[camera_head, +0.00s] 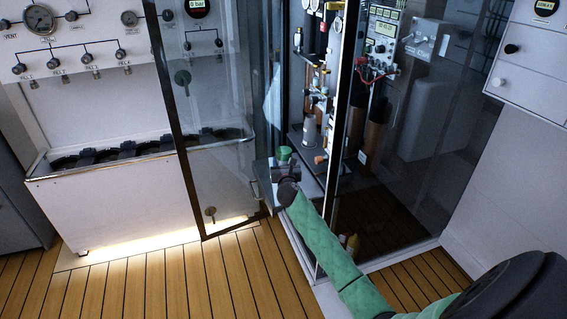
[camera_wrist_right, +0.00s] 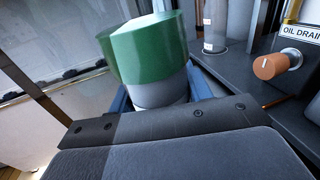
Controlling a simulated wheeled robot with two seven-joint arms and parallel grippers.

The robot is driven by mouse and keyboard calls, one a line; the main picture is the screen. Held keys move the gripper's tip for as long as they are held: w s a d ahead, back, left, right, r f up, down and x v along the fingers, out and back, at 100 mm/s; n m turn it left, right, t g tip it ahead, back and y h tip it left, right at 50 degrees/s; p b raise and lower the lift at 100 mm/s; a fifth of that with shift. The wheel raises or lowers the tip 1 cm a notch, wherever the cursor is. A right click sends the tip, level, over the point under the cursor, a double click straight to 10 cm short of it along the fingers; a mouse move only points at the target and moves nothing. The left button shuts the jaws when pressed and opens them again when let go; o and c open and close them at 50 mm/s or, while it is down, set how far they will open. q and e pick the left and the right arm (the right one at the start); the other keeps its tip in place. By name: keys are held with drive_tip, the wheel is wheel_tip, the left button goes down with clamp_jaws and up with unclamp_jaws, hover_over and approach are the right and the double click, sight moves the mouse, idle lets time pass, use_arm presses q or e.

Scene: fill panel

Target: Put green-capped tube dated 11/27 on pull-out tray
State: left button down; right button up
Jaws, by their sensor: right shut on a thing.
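My right gripper (camera_head: 287,172) reaches the open cabinet doorway at the end of the green-sleeved arm. It is shut on a green-capped tube (camera_head: 284,153). In the right wrist view the tube's green cap (camera_wrist_right: 148,47) stands above its grey-white body, between the blue fingers of the gripper (camera_wrist_right: 160,98). The cap leans slightly; no date is readable on it. My left gripper is not in view.
The glass door (camera_head: 208,150) stands open left of the gripper, its handle close by. Inside the cabinet are shelves with bottles and valves. The right wrist view shows an orange knob (camera_wrist_right: 277,65) by an "OIL DRAIN" label (camera_wrist_right: 301,33). A filling panel (camera_head: 90,60) stands left.

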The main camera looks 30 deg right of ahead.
drive_tip(key=o, duration=1.2)
drive_tip(key=shift+f, duration=0.1)
drive_tip(key=v, duration=1.2)
drive_tip(key=shift+a, duration=0.1)
